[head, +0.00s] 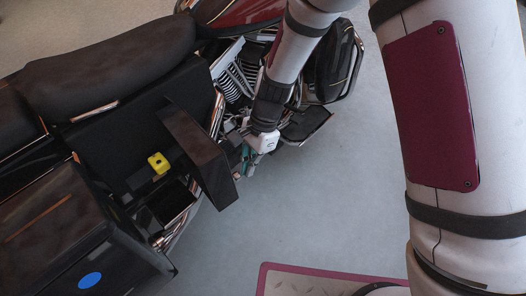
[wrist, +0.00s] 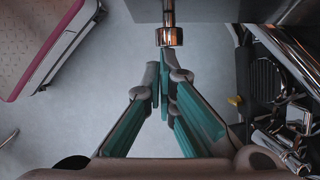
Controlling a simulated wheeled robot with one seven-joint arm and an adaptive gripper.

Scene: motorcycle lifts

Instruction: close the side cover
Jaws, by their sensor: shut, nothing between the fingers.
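The side cover (head: 195,150) is a dark flat panel on the motorcycle's near side. It stands swung out from the body, and the opening behind it shows. My gripper (head: 243,168) is just right of the cover's outer edge, with teal fingers shut and empty. In the wrist view my gripper (wrist: 164,68) has its fingertips together just below a shiny metal knob (wrist: 169,37). The knob stands out from a grey panel (wrist: 225,10), likely the cover. I cannot tell whether the fingertips touch the knob.
A yellow box (head: 158,163) sits in the opened area left of the cover. A dark saddlebag with a blue oval (head: 90,280) is at lower left. The engine (head: 232,78) and footboard (head: 305,124) lie beyond my gripper.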

